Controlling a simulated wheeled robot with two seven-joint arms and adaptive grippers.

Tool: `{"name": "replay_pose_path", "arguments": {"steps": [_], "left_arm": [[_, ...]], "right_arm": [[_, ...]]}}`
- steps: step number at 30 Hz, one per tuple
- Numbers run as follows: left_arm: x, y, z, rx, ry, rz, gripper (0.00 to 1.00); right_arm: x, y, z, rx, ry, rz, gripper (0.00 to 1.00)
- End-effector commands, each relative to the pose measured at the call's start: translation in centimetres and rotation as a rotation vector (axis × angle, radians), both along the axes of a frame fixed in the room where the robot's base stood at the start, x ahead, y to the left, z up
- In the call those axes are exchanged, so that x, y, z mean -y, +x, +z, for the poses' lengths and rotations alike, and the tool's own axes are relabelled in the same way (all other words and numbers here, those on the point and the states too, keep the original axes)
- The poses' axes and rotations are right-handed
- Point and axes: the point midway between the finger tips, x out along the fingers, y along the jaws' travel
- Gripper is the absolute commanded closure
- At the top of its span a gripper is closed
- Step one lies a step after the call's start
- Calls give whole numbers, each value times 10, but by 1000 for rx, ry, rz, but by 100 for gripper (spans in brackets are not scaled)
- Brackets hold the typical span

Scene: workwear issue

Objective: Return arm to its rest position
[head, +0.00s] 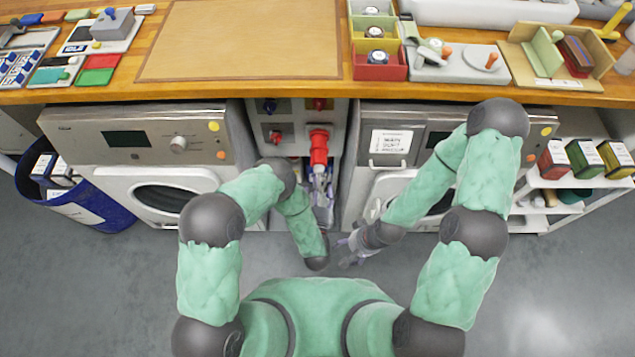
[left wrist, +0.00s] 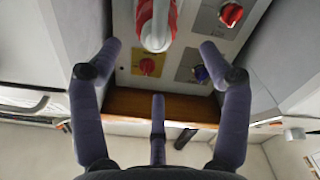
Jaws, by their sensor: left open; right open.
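My left gripper (head: 322,198) is in front of the panel between the two machines, just below the red handle (head: 319,148) in the head view. In the left wrist view its fingers (left wrist: 155,75) are spread wide with nothing between the tips. The red handle with its white end (left wrist: 157,25) is at the top of that view, beyond the fingertips; I cannot tell the exact gap. My right gripper (head: 350,250) is open and empty, low in front of the right machine, close to my left wrist.
The panel also has a blue knob (head: 270,106) and smaller red knobs (head: 318,103). A washing machine (head: 130,140) stands left, another machine (head: 400,150) right. The wooden counter (head: 450,94) runs above. A blue bin (head: 95,210) and shelf (head: 550,182) flank them. Grey floor is clear.

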Motion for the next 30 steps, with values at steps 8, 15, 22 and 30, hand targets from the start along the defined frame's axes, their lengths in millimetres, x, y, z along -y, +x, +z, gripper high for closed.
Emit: {"name": "replay_pose_path", "arguments": {"steps": [8, 15, 22, 30], "left_arm": [[0, 0, 0, 0, 0, 0, 23], [0, 0, 0, -1, 0, 0, 23], [-10, 15, -9, -162, 29, -23, 23], [-40, 6, -30, -599, 93, -139, 23]], "right_arm": [[0, 0, 0, 0, 0, 0, 27], [0, 0, 0, 0, 0, 0, 27], [0, 0, 10, 0, 0, 0, 27], [0, 0, 30, 0, 0, 0, 27]]}}
